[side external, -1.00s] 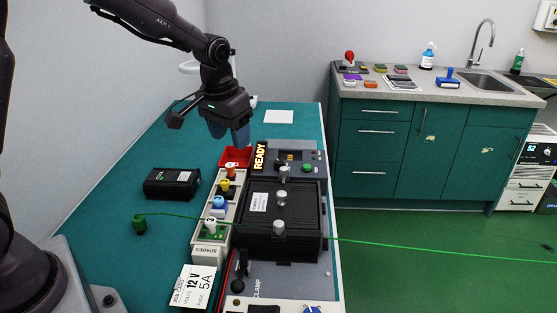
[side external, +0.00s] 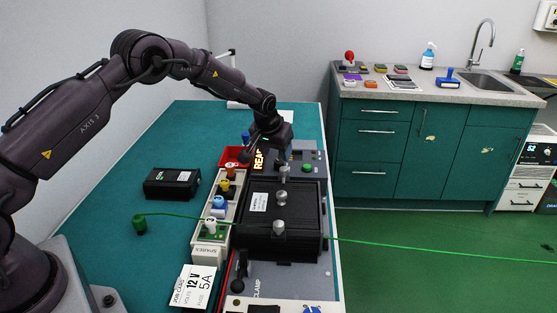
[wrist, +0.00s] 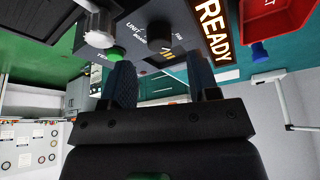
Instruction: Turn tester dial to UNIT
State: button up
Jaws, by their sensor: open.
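The tester (side external: 318,157) is a grey panel at the far end of the bench, with a lit READY sign (side external: 258,158) and a green button (side external: 307,167). In the wrist view its black round dial (wrist: 160,36) sits between printed labels, UNIT on the left side. I cannot make out where the dial points. The green button (wrist: 115,53) is left of the dial. My gripper (wrist: 162,78) is open, its two blue fingers spread below the dial in the picture, apart from it and empty. In the side view my gripper (side external: 281,150) hangs over the tester and hides the dial.
A black fixture with upright metal knobs (side external: 280,227) stands in front of the tester. A spares rack (side external: 211,235) and red bin (side external: 231,158) are to the left. A black box (side external: 172,183) and green cable (side external: 420,246) lie nearby. The left bench is mostly clear.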

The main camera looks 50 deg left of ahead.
aim_at(279, 161)
jog(key=shift+x, duration=2.15)
jog(key=shift+c, duration=0.4)
jog(key=c, duration=0.8)
